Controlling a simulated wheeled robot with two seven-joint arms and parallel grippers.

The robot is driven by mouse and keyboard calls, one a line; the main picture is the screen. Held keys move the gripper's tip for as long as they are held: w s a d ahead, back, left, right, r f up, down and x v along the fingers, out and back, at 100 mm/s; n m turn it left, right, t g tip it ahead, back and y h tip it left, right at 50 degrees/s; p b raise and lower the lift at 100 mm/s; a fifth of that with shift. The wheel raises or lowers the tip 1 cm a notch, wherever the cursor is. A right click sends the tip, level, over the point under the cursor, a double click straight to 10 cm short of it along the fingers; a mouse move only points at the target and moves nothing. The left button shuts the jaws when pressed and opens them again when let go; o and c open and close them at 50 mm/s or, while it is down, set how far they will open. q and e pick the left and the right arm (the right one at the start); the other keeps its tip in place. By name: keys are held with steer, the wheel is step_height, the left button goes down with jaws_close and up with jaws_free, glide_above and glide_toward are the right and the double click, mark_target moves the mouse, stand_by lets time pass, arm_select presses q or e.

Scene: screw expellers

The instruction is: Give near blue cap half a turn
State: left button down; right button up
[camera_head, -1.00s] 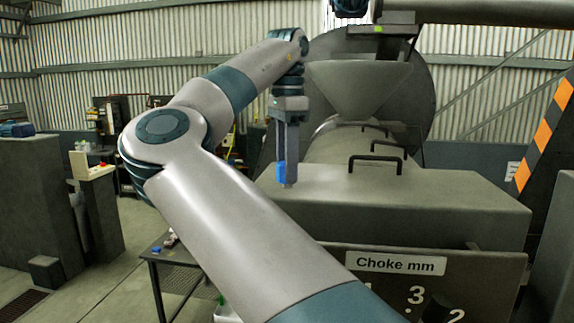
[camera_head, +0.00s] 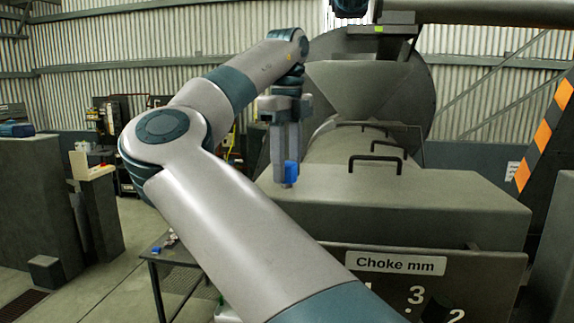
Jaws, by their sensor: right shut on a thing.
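My right gripper (camera_head: 286,182) points down over the grey machine housing, with its fingers close together. It is shut on the blue cap (camera_head: 292,173), which shows at the right side of the fingertips. The fingers hide part of the cap, and I cannot tell what lies under it. My left gripper is not in view.
A grey screw expeller housing (camera_head: 430,200) with black handles (camera_head: 376,160) fills the right side. A funnel-shaped hopper (camera_head: 358,85) stands behind. A small dark table (camera_head: 185,257) with small items is at lower left. A striped post (camera_head: 545,130) stands at far right.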

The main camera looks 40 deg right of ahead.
mark_target(287, 163)
steer(key=m, duration=0.3)
steer(key=shift+m, duration=0.3)
stand_by(0.4)
steer(key=o, duration=1)
steer(key=shift+o, duration=0.2)
steer(key=shift+r, duration=0.1)
step_height(287, 163, up, 17)
steer(key=shift+r, duration=0.15)
stand_by(0.8)
